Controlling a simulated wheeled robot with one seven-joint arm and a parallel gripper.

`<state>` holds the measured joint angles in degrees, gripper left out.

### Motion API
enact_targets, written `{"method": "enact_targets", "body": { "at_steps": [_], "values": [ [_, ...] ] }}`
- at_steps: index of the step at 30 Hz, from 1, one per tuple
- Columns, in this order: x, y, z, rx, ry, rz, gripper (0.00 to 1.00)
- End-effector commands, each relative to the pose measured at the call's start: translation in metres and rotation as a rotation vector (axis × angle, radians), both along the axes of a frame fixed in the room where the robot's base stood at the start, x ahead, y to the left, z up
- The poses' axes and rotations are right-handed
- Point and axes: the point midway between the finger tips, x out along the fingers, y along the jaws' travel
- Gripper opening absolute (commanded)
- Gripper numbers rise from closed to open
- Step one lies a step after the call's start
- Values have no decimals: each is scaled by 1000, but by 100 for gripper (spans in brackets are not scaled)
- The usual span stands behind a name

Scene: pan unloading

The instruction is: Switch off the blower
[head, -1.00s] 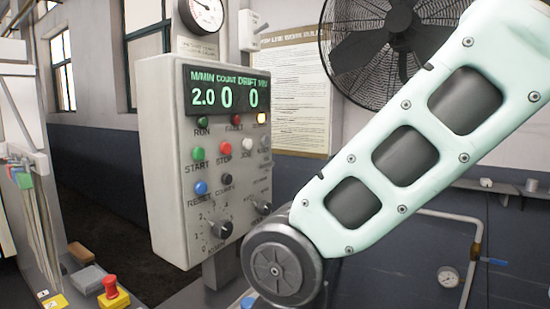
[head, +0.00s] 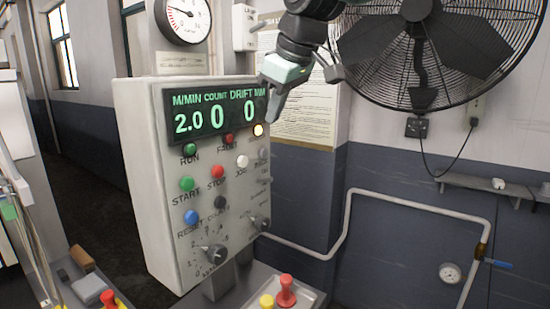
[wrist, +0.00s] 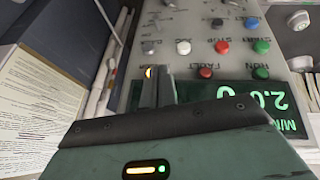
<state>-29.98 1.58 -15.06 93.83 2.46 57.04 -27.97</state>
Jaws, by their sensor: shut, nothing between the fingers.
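A grey control box (head: 155,190) carries a green display, lamps, push buttons and knobs. A lit yellow lamp (head: 258,129) is at its upper right. Below it, small silver toggle switches (head: 263,155) run down the right edge; I cannot read their labels or positions. My gripper (head: 274,114) points down in front of the display's right end, just above the yellow lamp. In the wrist view its shut, empty fingers (wrist: 157,80) partly cover the lit lamp, with a silver toggle (wrist: 148,48) just beyond the tips. I cannot tell whether they touch the panel.
A large black caged fan (head: 425,45) hangs on the right wall, with a cable below it. A pipe (head: 400,198) runs along the wall. A notice sheet hangs behind my gripper.

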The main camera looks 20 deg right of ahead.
Motion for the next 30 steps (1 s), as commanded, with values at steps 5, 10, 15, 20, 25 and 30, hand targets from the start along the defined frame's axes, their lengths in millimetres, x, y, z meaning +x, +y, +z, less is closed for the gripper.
{"method": "enact_targets", "body": {
  "at_steps": [5,10,15,20,25,30],
  "values": [
    [0,0,-1,0,0,0,0],
    [1,1,-4,0,3,0,0],
    [9,4,-21,-1,4,-1,0],
    [23,9,-49,-2,7,0,0],
    [39,14,-80,-2,6,0,0],
    [40,9,-105,0,5,-3,0]
  ]
}}
